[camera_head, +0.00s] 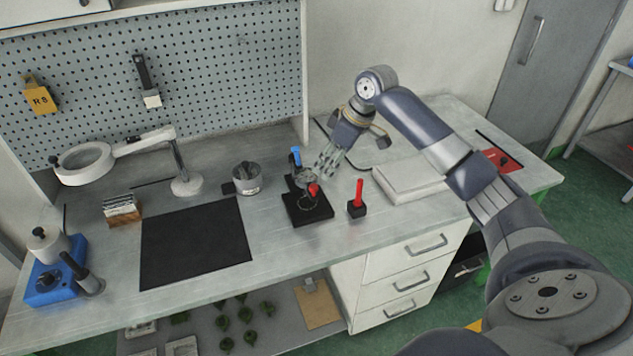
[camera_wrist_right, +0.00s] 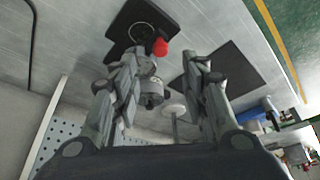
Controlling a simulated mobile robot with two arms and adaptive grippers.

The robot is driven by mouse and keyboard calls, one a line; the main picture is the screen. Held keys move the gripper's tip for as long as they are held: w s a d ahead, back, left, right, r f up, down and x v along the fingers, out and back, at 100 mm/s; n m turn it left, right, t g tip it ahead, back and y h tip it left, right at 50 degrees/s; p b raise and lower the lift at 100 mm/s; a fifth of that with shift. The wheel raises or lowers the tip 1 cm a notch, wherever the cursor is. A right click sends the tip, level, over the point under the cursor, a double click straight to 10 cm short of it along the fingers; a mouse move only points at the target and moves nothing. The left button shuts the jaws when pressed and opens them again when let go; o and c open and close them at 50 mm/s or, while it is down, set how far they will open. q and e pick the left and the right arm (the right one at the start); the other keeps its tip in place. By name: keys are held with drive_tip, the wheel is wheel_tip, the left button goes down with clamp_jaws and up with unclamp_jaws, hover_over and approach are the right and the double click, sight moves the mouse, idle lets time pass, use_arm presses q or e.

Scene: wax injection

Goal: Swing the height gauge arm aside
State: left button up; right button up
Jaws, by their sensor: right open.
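A small fixture on a black square base (camera_head: 308,210) stands mid-bench. It has a blue-topped post (camera_head: 295,155), a metal ring and a red knob (camera_head: 313,189); I cannot clearly tell which part is the height gauge arm. In the right wrist view the base (camera_wrist_right: 122,25) and red knob (camera_wrist_right: 160,47) show beyond the fingers. My right gripper (camera_head: 325,170) is open and empty, just right of the fixture, its fingers pointing down toward it. It also shows in the right wrist view (camera_wrist_right: 165,75). I cannot tell whether it touches the fixture. My left gripper is out of view.
A black block with a red lever (camera_head: 357,198) stands right of the fixture, near a pale slab (camera_head: 408,180). A metal pot (camera_head: 246,180) and magnifier lamp (camera_head: 186,184) stand to the left, behind a black mat (camera_head: 195,243). The front strip of bench is clear.

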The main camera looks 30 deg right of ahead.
sight(315, 186)
drive_tip(key=p+x, duration=0.1)
drive_tip(key=x, duration=0.8)
drive_tip(key=shift+f+p, duration=0.1)
drive_tip(key=shift+p, duration=0.2)
drive_tip(key=shift+s, duration=0.1)
clamp_jaws()
